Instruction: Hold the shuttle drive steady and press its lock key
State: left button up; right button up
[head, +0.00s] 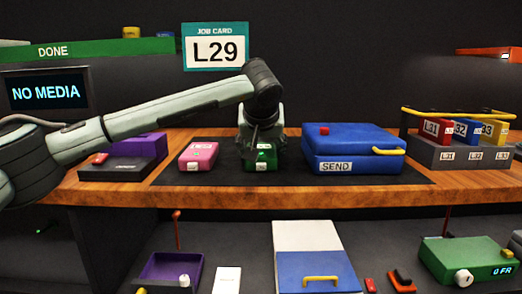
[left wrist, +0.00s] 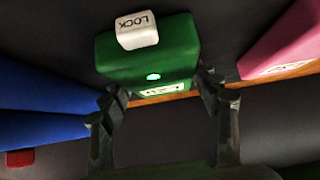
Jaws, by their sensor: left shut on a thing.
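The shuttle drive is a small green block (head: 262,163) on the dark mat, between a pink drive and a blue case. It also shows in the left wrist view (left wrist: 150,62), with a white LOCK key (left wrist: 137,30) on it, a lit green lamp (left wrist: 153,77) and a label too tilted to read. My left gripper (head: 262,142) comes down over it, and its fingers (left wrist: 163,112) are shut on its sides. The gripper partly hides the drive's top in the head view. No finger touches the LOCK key. My right gripper is not in view.
A pink drive (head: 198,156) stands left of the green one, and a blue SEND case (head: 350,145) close on its right. A purple drive (head: 148,146) is further left. A rack with L31 (head: 431,128) and other drives stands right. The job card (head: 215,47) reads L29.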

pick_arm(q)
jog(key=shift+f, duration=0.1)
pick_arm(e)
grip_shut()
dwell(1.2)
